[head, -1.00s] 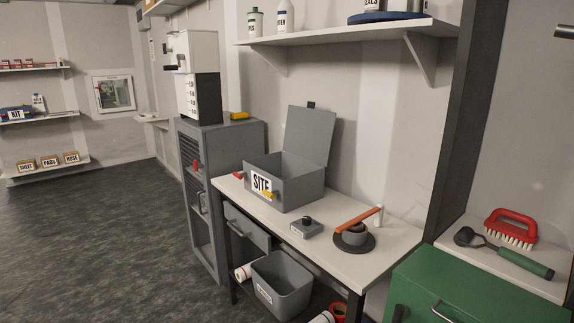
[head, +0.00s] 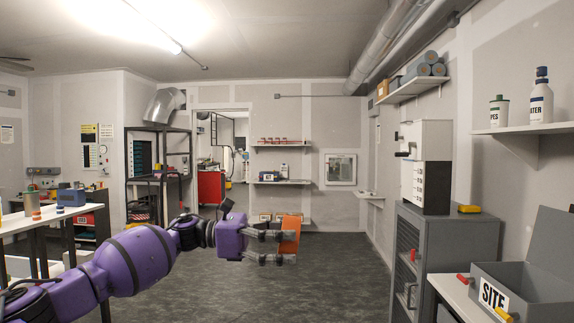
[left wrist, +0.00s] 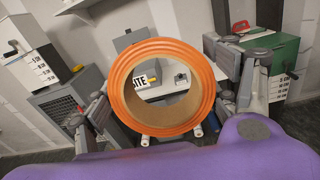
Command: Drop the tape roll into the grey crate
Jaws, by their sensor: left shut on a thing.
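The tape roll is an orange ring (head: 290,226), seen edge-on in the head view. My left gripper (head: 288,247) is shut on it and holds it in the air, with the arm stretched out over the floor. In the left wrist view the tape roll (left wrist: 124,81) faces the camera, with its brown core open and a gripper finger at each side. My right gripper is not in view.
A grey box with a SITE label (head: 519,284) and open lid stands on a bench at right. A grey cabinet (head: 455,262) stands beside it. A table (head: 50,222) with small items is at left. The floor (head: 330,270) between is clear.

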